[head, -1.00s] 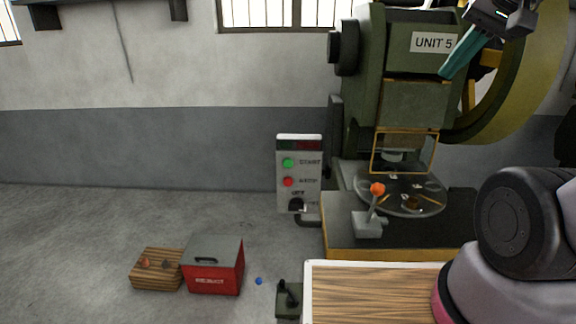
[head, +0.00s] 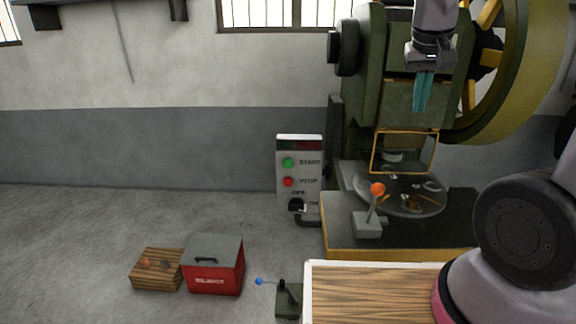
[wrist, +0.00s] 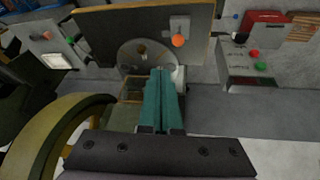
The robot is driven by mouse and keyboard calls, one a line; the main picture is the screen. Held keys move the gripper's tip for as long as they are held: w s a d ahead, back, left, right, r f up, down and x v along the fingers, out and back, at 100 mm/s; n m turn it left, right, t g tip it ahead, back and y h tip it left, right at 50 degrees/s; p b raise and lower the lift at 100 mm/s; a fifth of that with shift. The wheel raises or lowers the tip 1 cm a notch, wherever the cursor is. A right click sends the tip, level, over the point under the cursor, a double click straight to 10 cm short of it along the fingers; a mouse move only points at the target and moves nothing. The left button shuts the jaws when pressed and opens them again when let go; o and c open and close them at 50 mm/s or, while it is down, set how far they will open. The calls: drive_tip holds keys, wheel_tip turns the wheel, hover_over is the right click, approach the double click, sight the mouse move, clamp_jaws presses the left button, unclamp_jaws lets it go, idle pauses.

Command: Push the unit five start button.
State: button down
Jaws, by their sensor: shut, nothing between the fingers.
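The green START button (head: 288,162) sits on a grey control box (head: 313,190) left of the UNIT 5 press (head: 400,60). A red button (head: 288,182) marked STOP is just below it, and a black knob (head: 297,205) is lower still. My gripper (head: 422,108) has teal fingers, shut and pointing down in front of the press's upper body, above and to the right of the box. It covers the unit sign. In the wrist view the green button (wrist: 261,66) is right of my shut fingers (wrist: 163,72), well apart from them.
A lever with an orange knob (head: 377,189) stands before the round plate (head: 410,208) of the press. A wood-topped table (head: 370,290) is at the front. Floor left of the box is clear.

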sight(286, 166)
drive_tip(key=w+a+f+n+t+h, duration=0.25)
drive_tip(key=w+a+f+n, duration=0.45)
drive_tip(key=a+f, duration=0.5)
drive_tip(key=s+a+f+n+t+y, duration=0.2)
drive_tip(key=a+f+n, duration=0.3)
drive_tip(key=a+f, duration=0.8)
drive_tip(key=a, duration=0.4)
drive_tip(key=shift+y, duration=0.35)
drive_tip(key=shift+w+a, duration=0.2)
drive_tip(key=shift+w, duration=4.1)
drive_tip(key=shift+w, duration=0.45)
